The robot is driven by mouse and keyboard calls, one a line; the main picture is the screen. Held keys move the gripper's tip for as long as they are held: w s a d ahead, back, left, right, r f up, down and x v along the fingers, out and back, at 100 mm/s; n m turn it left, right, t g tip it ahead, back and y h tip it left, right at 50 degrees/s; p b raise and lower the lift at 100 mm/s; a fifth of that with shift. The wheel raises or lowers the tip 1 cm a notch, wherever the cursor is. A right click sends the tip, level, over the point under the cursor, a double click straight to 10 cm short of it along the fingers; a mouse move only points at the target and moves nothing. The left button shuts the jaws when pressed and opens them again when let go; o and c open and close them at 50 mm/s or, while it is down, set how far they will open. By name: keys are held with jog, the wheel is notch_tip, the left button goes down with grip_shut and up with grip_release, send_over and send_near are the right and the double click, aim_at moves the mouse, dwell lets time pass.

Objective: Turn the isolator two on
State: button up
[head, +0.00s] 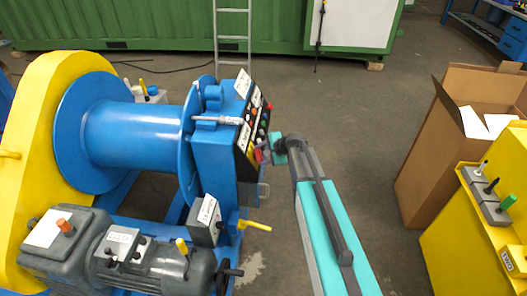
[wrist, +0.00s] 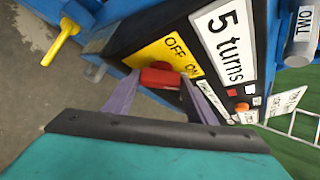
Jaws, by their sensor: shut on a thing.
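A red switch handle (wrist: 160,76) sits on the black face of the blue control box, beside a yellow label (wrist: 168,50) marked OFF and ON. My gripper (wrist: 160,86) has its two purple fingers on either side of the handle and is shut on it. In the head view the handle (head: 259,155) shows at the lower end of the panel, with my gripper (head: 272,150) against it from the right. The handle lies crosswise in the wrist view; I cannot tell whether it points to OFF or ON. No isolator number is readable beside it.
A white "5 turns" plate (wrist: 228,42) and several coloured buttons lie further along the panel. A grey part marked TWO (wrist: 302,38) is at the wrist view's right edge. A yellow lever (head: 254,225) sticks out below. Open floor separates the winch from a cardboard box (head: 428,150).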

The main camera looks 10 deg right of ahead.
jog(key=shift+s+a+f+p, duration=0.1)
jog(key=shift+s+f+p, duration=0.05)
jog(key=shift+f+p, duration=0.15)
dwell(0.4)
jog(key=o, duration=1.1)
jog(key=shift+r, duration=0.15)
jog(key=shift+r, duration=0.15)
jog(key=shift+d+r, duration=0.15)
jog(key=shift+d, duration=0.05)
jog(key=b+v, duration=0.2)
jog(key=v, duration=1.1)
jog(key=shift+r, duration=0.1)
